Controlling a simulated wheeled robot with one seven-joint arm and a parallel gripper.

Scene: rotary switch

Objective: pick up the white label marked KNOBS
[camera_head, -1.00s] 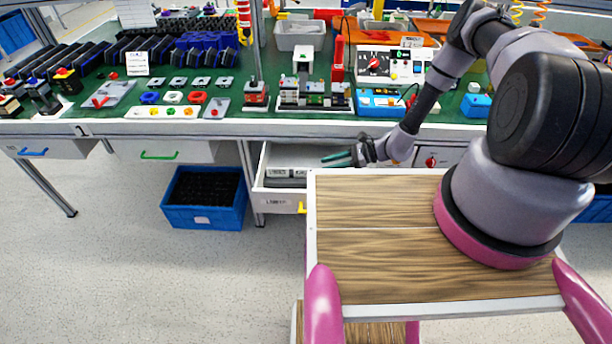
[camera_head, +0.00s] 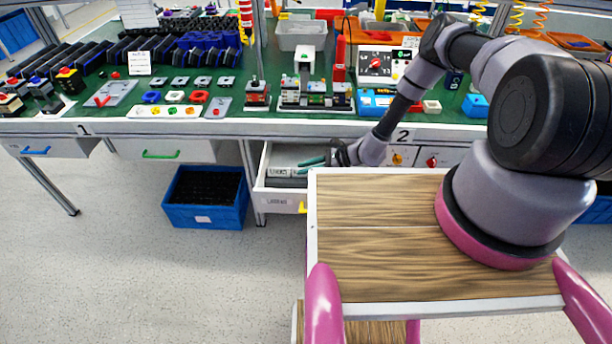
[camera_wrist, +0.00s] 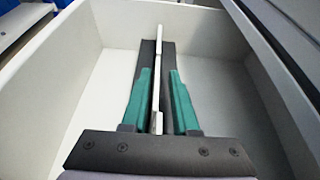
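My gripper (camera_head: 312,161) reaches into the open drawer (camera_head: 262,165) from the right. In the wrist view my gripper's teal fingers (camera_wrist: 160,80) stand on either side of a thin white label (camera_wrist: 156,92), seen edge-on and upright. Small gaps show between the fingers and the label. The label is in a dark grey holder (camera_wrist: 168,50) on the drawer floor. Another white edge (camera_wrist: 183,15) shows farther along. In the head view a small white label with dark print (camera_head: 278,172) stands in the drawer. I cannot read which one says KNOBS.
The drawer's pale walls (camera_wrist: 62,80) rise on both sides of my gripper. The green workbench (camera_head: 265,122) above is crowded with switches and boxes. A blue crate (camera_head: 205,215) stands on the floor to the left.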

